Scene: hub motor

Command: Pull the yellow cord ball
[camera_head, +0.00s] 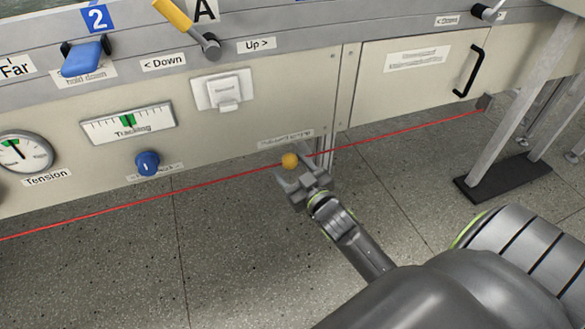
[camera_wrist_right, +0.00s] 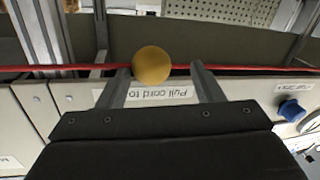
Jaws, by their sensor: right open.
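The yellow cord ball (camera_head: 289,160) is threaded on a thin red cord (camera_head: 100,212) that runs along the front of the machine. My right gripper (camera_head: 298,170) is open at the ball, its arm coming from the lower right. In the right wrist view, the ball (camera_wrist_right: 153,65) shows at the gap between the two finger ends, nearer the left finger in the picture and seeming to overlap its tip. I cannot tell whether it touches. The red cord (camera_wrist_right: 260,69) runs across the finger ends. My left gripper is not in view.
A pale machine panel (camera_head: 275,85) stands behind the cord, with a blue knob (camera_head: 147,162), a tension gauge (camera_head: 22,153) and a black door handle (camera_head: 468,72). A grey metal leg (camera_head: 510,115) stands at the right. The speckled floor (camera_head: 220,260) in front is clear.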

